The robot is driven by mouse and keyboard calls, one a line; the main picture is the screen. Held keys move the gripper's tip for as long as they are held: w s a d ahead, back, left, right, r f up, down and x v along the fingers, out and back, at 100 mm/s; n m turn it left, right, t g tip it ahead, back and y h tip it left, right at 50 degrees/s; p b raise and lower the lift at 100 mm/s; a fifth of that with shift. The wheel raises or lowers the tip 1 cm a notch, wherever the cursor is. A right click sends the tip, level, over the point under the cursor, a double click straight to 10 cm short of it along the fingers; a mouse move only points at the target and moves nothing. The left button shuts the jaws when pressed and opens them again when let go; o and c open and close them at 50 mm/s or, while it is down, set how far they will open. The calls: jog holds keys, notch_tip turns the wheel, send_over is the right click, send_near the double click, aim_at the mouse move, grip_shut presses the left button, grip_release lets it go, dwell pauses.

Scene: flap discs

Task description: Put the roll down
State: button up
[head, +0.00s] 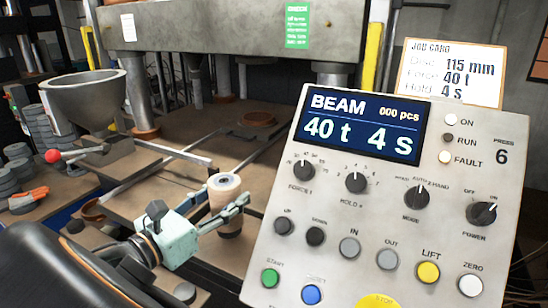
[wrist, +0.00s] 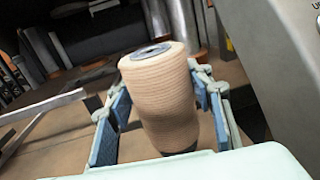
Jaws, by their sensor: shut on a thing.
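The roll (head: 224,187) is a tan, ribbed cylinder with a grey core at its top. It stands roughly upright between the fingers of my gripper (head: 222,208), which is shut on it. In the wrist view the roll (wrist: 160,95) fills the space between the blue-padded fingers of the gripper (wrist: 158,112), tilted a little in the picture. Its lower end is partly hidden by the gripper; I cannot tell whether it touches the brown table surface (head: 165,205) beneath.
A control panel (head: 390,205) reading "40 t 4 s" stands close on the right. A grey hopper (head: 85,95) and stacked grey discs (head: 38,132) are at left.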

jog(key=shift+f, duration=1.1)
jog(key=shift+f, duration=0.1)
jog(key=o, duration=1.6)
jog(key=shift+f, duration=0.1)
jog(key=shift+s+a, duration=0.15)
jog(key=shift+s, duration=0.05)
jog(key=v, duration=1.1)
jog(key=shift+s, duration=0.25)
jog(key=shift+s+a, duration=0.1)
jog(key=shift+a, duration=0.1)
